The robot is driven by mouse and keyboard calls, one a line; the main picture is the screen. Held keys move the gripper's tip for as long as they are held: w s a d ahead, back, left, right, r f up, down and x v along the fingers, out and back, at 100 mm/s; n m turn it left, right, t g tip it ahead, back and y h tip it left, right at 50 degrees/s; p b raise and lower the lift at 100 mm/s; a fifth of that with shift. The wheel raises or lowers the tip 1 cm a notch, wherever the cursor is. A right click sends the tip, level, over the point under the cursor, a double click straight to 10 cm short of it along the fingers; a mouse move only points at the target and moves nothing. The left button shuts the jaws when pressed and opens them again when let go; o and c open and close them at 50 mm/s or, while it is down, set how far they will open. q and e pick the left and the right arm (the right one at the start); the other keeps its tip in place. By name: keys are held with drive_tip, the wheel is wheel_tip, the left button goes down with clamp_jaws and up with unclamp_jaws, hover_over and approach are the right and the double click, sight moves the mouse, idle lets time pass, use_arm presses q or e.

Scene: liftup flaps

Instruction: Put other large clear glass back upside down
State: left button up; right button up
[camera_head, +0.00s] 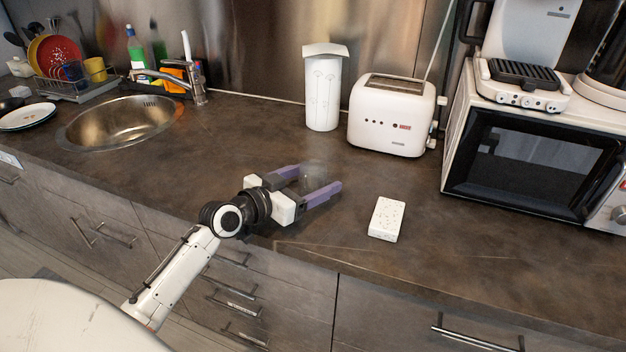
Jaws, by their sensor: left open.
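A clear glass (313,175) stands on the dark countertop (420,245), faint against it. Which way up it is, I cannot tell. My left gripper (318,178) reaches in from the left, low over the counter, with its two purple fingers apart. The glass is between the fingers, near their tips. Whether either finger touches it, I cannot tell. My right gripper is not in view.
A white block (386,218) lies right of the gripper. A white toaster (392,115) and a paper-towel-like roll (323,92) stand behind. A microwave (540,150) is at the right, a sink (125,122) and dish rack (85,88) at the left.

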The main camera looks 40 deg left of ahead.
use_arm(q)
drive_tip(key=c, duration=1.2)
drive_tip(key=shift+c, duration=0.4)
drive_tip(key=shift+r, duration=0.15)
